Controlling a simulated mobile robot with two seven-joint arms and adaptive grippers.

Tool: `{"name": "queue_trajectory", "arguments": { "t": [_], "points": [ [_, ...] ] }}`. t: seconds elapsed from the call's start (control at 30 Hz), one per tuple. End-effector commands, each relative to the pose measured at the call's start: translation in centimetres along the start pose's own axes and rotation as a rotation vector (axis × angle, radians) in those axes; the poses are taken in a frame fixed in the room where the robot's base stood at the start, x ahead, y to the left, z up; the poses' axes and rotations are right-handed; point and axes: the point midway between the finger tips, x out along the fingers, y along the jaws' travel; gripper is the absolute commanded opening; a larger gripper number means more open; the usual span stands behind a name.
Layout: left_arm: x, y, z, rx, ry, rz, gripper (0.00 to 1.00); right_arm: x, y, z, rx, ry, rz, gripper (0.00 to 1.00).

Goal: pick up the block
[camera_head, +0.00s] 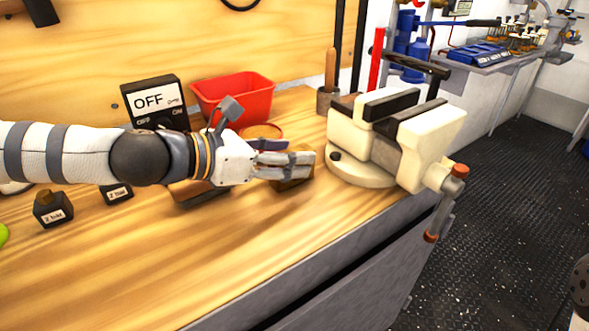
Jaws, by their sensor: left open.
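A brown wooden block (293,184) lies on the wooden bench top (190,270), just left of the vise. My left gripper (301,164) reaches in from the left with its fingers in front of and over the block, hiding part of it. The gripper is open. I cannot tell whether the fingers touch the block.
A cream vise (365,145) stands close right of my fingertips. A red bin (235,97) and an OFF sign box (152,98) stand behind my arm. Small dark weights (52,208) sit at the left. The front of the bench is clear.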

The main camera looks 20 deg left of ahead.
Motion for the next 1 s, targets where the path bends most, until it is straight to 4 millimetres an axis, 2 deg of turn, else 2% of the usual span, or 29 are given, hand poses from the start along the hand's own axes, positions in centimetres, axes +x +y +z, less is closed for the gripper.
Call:
{"name": "queue_trajectory", "arguments": {
  "t": [0.03,0.1,0.3,0.5,0.53,0.87,1.0],
  "points": [
    [0.9,-0.1,-0.5,-0.003,0.005,-0.004,0.5,0.5,0.0,0.2,0.0,-0.013,0.001,0.4],
    [1.3,-0.1,-0.2,-0.002,0.002,-0.002,0.5,0.6,0.0,0.3,0.0,-0.015,0.001,0.4],
    [1.2,-0.1,0.2,0.0,-0.002,0.0,0.5,0.5,0.0,0.2,-0.001,-0.011,0.001,0.4],
    [1.2,-0.1,0.1,0.0,-0.002,0.0,0.05,0.5,0.0,0.2,-0.001,-0.011,0.001,0.4],
    [1.1,-0.1,0.1,0.0,-0.002,0.0,0.0,0.5,0.0,0.2,-0.001,-0.011,0.001,0.4],
    [1.0,-0.1,0.4,0.002,-0.004,0.0,0.0,0.3,0.0,0.1,-0.001,-0.006,0.001,0.4],
    [0.3,-0.3,2.0,0.007,-0.009,0.001,0.0,-1.1,0.0,-0.5,0.0,0.029,-0.001,0.4]
  ]
}}
